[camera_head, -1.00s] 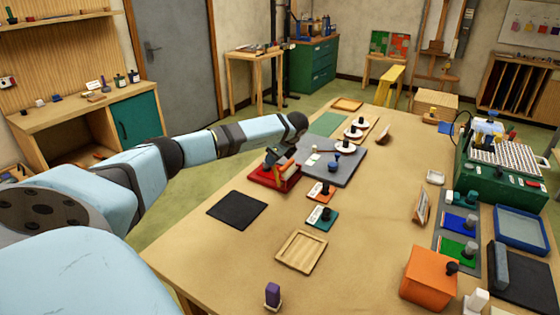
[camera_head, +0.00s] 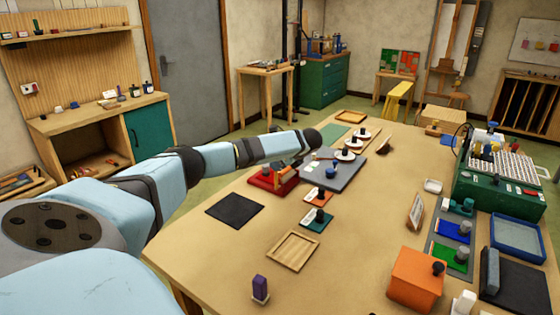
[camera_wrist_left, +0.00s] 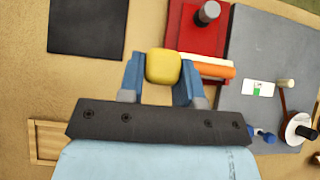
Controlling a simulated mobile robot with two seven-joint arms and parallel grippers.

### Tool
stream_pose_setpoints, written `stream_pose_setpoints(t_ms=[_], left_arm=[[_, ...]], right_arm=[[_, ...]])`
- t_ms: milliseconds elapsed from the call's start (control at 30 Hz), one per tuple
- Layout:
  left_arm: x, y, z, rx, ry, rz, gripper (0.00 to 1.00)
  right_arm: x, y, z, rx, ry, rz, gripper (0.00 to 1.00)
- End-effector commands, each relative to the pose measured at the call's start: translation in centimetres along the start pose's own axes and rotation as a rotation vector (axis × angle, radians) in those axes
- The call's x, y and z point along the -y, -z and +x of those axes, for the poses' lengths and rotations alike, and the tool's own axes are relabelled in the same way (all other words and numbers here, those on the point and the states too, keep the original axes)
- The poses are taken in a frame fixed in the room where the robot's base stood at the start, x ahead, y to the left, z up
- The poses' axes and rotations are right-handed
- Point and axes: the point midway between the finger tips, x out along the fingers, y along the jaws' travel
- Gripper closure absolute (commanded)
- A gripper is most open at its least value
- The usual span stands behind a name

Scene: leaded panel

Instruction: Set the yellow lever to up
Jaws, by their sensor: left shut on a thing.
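The yellow lever's rounded knob (camera_wrist_left: 163,65) sits between the blue fingers of my left gripper (camera_wrist_left: 162,76) in the left wrist view. The gripper is shut on it. Beside the knob are a red base (camera_wrist_left: 200,42) with a grey knob (camera_wrist_left: 208,12), and an orange and white bar (camera_wrist_left: 207,68). In the head view the red base (camera_head: 262,182) stands on the table at the near left of a grey board. My arm hides part of that area, so the lever's tilt cannot be told. My right gripper is not in view.
The grey board (camera_head: 340,170) with small pieces lies right of the red base. A black mat (camera_head: 234,210) and a wooden tray (camera_head: 293,250) lie nearer. An orange box (camera_head: 415,278) and a green machine (camera_head: 490,185) stand on the right.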

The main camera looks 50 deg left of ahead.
Motion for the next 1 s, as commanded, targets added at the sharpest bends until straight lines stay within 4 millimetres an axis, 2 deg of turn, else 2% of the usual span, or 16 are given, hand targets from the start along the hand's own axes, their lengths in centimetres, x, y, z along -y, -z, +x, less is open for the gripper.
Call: stream_pose_setpoints(t_ms=[567, 600, 700, 1000], left_arm=[[0.08, 0.11, 0.07, 0.016, 0.001, 0.001, 1.00], [0.07, 0.12, 0.07, 0.016, 0.001, 0.001, 0.64], [0.07, 0.10, 0.08, 0.016, 0.001, 0.002, 0.43], [0.10, 0.01, -0.08, 0.016, 0.001, 0.001, 0.43]], right_arm=[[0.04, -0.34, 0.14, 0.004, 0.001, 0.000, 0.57], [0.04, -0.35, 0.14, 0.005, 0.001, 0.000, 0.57], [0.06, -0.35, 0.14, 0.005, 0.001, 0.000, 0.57], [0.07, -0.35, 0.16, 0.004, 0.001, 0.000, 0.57]])
